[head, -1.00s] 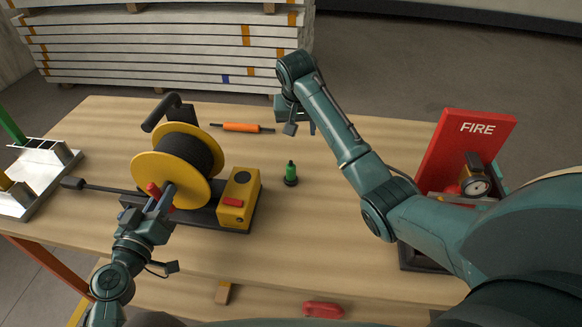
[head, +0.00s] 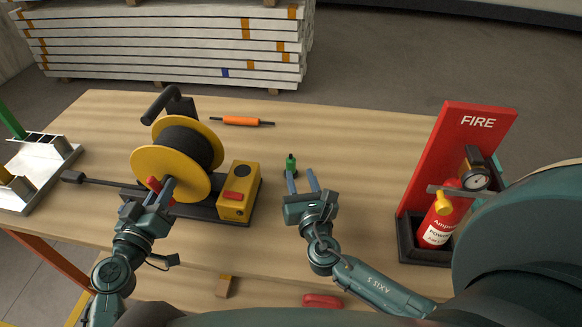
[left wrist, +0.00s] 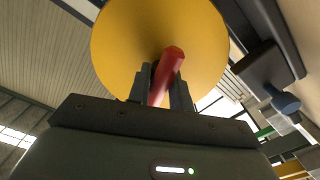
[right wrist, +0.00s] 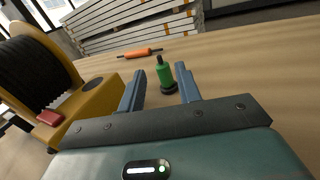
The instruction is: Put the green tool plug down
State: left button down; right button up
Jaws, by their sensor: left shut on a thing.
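The green tool plug (head: 291,162) stands upright on its dark base on the wooden table, right of the yellow reel. It also shows in the right wrist view (right wrist: 164,72), between and beyond the fingertips. My right gripper (head: 302,178) is open, its fingers pointing at the plug; whether they touch it I cannot tell. My left gripper (head: 162,190) is shut on the red crank handle (left wrist: 170,70) of the yellow cable reel (head: 150,172). The handle also shows in the head view (head: 154,185).
A yellow box with a red button (head: 238,195) stands between the reel and my right gripper. An orange-handled tool (head: 241,121) lies behind. A fire extinguisher (head: 440,220) stands by a red FIRE board (head: 462,140) at the right. The table centre right is clear.

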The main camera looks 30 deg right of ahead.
aim_at(291, 157)
jog(key=shift+a+f+n+y, duration=0.15)
jog(key=shift+a+n+y, duration=0.15)
jog(key=shift+n, duration=0.2)
jog(key=x, duration=0.5)
jog(key=shift+f+x, duration=0.2)
jog(key=shift+x, duration=3.05)
jog(key=shift+s+d, duration=0.1)
jog(key=shift+d, duration=0.05)
grip_shut()
